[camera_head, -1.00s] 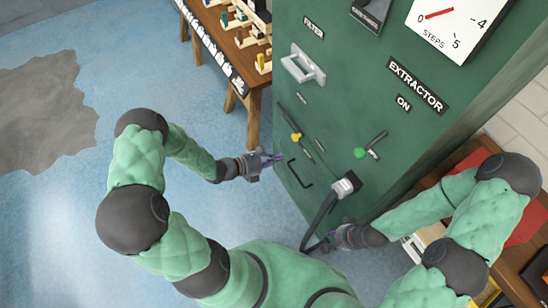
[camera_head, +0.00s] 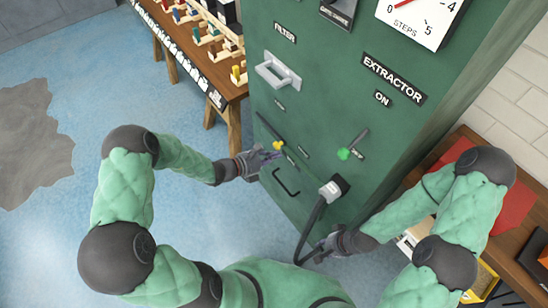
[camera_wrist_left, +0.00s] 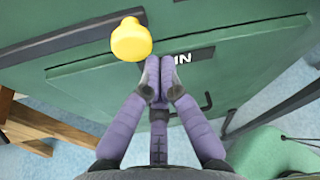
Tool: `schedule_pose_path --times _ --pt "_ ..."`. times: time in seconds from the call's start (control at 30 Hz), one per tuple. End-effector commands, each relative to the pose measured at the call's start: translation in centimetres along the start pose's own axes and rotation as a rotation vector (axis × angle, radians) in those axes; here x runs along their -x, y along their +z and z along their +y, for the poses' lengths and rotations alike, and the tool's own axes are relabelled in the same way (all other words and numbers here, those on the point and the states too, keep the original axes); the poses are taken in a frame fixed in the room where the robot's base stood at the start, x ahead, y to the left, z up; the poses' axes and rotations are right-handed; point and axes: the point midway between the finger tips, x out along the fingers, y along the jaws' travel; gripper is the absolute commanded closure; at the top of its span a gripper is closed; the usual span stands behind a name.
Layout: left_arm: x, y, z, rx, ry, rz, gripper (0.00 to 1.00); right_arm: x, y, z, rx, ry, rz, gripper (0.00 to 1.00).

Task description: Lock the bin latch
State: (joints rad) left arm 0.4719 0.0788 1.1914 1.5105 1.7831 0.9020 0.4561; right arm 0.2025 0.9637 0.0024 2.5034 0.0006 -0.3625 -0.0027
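The bin latch is a dark lever with a yellow knob (camera_head: 279,145) on the lower front of the green cabinet. In the left wrist view the knob (camera_wrist_left: 131,40) is large, just above and left of my left fingertips. My left gripper (camera_head: 272,156) is beside the knob in the head view. In the wrist view its purple fingers (camera_wrist_left: 158,80) are drawn together with nothing visible between them; contact with the knob is unclear. They partly cover a label ending in "IN" (camera_wrist_left: 190,56). My right gripper (camera_head: 326,245) is low by the black hose, its fingers too small to read.
The green cabinet (camera_head: 300,100) has a filter handle (camera_head: 278,72), a green-knobbed lever (camera_head: 344,153), a black bin handle (camera_head: 286,182) and a hose plug (camera_head: 333,189). A wooden table (camera_head: 222,86) stands left; a wooden bench (camera_head: 520,235) stands right.

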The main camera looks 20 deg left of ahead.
Motion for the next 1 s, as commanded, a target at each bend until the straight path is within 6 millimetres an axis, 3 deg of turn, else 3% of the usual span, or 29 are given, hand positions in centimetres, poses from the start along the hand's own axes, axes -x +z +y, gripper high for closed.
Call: schedule_pose_path --times 1.0 --pt "0.4 1.0 -0.7 0.139 -0.049 0.001 1.00 2.2 0.1 -0.8 0.000 0.000 0.000 0.66"
